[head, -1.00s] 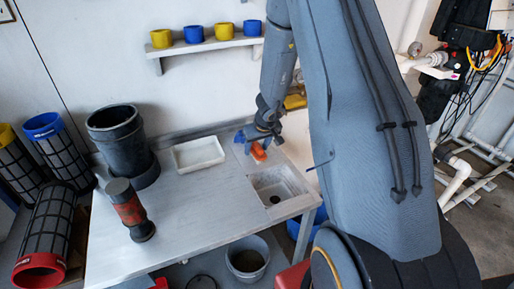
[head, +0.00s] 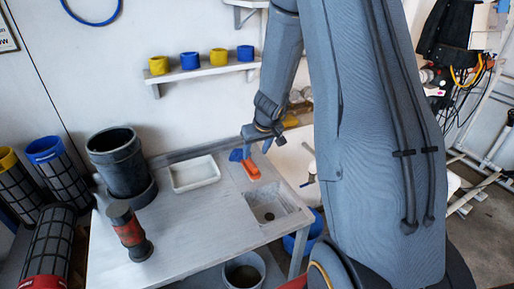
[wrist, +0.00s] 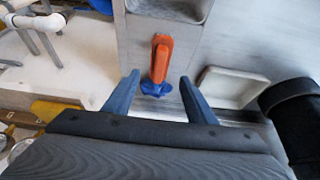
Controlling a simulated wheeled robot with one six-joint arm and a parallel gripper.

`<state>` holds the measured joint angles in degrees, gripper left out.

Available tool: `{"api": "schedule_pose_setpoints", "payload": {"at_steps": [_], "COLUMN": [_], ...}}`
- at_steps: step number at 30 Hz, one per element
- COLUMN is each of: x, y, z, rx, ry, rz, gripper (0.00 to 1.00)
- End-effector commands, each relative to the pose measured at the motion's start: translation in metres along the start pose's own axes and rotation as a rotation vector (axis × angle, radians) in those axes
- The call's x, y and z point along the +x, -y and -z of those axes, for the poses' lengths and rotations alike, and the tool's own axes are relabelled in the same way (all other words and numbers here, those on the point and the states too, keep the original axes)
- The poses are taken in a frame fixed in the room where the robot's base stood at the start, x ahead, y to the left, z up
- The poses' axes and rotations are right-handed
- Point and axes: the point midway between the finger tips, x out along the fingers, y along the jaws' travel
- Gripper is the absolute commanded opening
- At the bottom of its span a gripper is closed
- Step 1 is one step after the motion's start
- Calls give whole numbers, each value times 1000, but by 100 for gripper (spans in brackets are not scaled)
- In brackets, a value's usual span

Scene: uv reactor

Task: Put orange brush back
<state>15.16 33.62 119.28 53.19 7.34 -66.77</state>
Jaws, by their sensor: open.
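The orange brush (head: 252,171) lies on the grey table (head: 214,222), between the sink and the white tray. In the wrist view the brush (wrist: 161,55) shows an orange handle pointing toward the sink and a blue part at its near end. My gripper (head: 262,138) is above and behind the brush in the head view. In the wrist view its two blue fingers (wrist: 158,80) are spread apart and empty, with the brush lined up between them in the picture. The gap in depth between fingertips and brush is hard to judge.
The sink (head: 285,200) is at the table's right end. The white tray (head: 193,173) and a black bucket (head: 121,168) stand to the left, with a red-and-black cylinder (head: 129,232) in front. A shelf (head: 205,72) holds yellow and blue cups. The table's front middle is clear.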

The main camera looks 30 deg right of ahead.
Motion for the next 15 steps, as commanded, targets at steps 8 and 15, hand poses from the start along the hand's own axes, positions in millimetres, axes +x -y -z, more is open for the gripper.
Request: {"api": "schedule_pose_setpoints", "payload": {"at_steps": [8,15], "x": [-47,-130], "y": [45,115], "z": [-18,-94], "rx": [-9,-14], "ry": [29,148], "rz": [46,77], "gripper": [51,51]}}
